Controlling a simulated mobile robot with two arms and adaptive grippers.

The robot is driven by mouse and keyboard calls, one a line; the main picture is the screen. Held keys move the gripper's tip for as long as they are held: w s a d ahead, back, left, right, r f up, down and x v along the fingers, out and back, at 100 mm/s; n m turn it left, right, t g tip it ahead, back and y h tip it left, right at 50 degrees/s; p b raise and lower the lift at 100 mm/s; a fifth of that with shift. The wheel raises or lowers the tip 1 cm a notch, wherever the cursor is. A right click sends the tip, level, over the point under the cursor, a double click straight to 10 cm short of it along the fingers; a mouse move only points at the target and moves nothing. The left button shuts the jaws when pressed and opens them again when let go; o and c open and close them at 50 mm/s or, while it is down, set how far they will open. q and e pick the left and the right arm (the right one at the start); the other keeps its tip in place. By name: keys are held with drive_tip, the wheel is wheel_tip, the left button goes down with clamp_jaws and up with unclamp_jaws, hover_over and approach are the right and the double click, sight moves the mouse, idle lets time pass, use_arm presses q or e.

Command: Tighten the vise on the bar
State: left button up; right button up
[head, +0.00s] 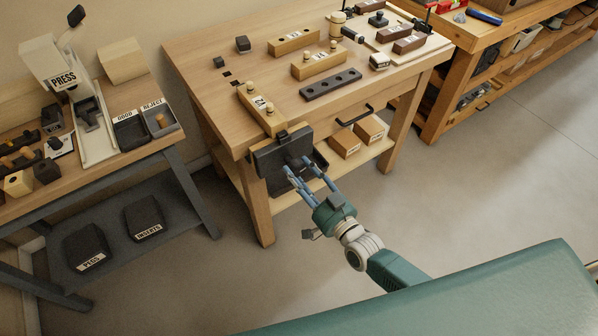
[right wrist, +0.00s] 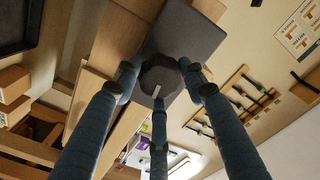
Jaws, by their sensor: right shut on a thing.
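The vise (head: 268,172) is a dark plate on the front edge of the wooden bench, at its left corner. Its dark round hub (right wrist: 160,72) shows in the right wrist view with a pale mark on its face and the square vise plate behind. My right gripper (head: 302,168) is in front of the vise, its blue fingers closed around the hub. A small dark piece stands at the vise's top edge; I cannot tell whether it is the bar. My left gripper is not in view.
On the bench lie other wooden blocks (head: 319,64) and a dark bar with holes (head: 331,84). A press table (head: 90,165) stands left. Floor in front is clear.

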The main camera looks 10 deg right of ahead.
drive_tip(key=shift+f+m+b, duration=0.15)
drive_tip(key=shift+m+b, duration=0.2)
drive_tip(key=shift+m, duration=1.65)
drive_tip(key=o, duration=1)
drive_tip(key=shift+p+v, duration=0.3)
drive_tip(key=shift+v, duration=0.75)
drive_tip(key=p+v, duration=0.1)
drive_tip(key=v, duration=0.3)
drive_tip(key=shift+s+d, duration=0.1)
drive_tip(key=shift+s, duration=0.3)
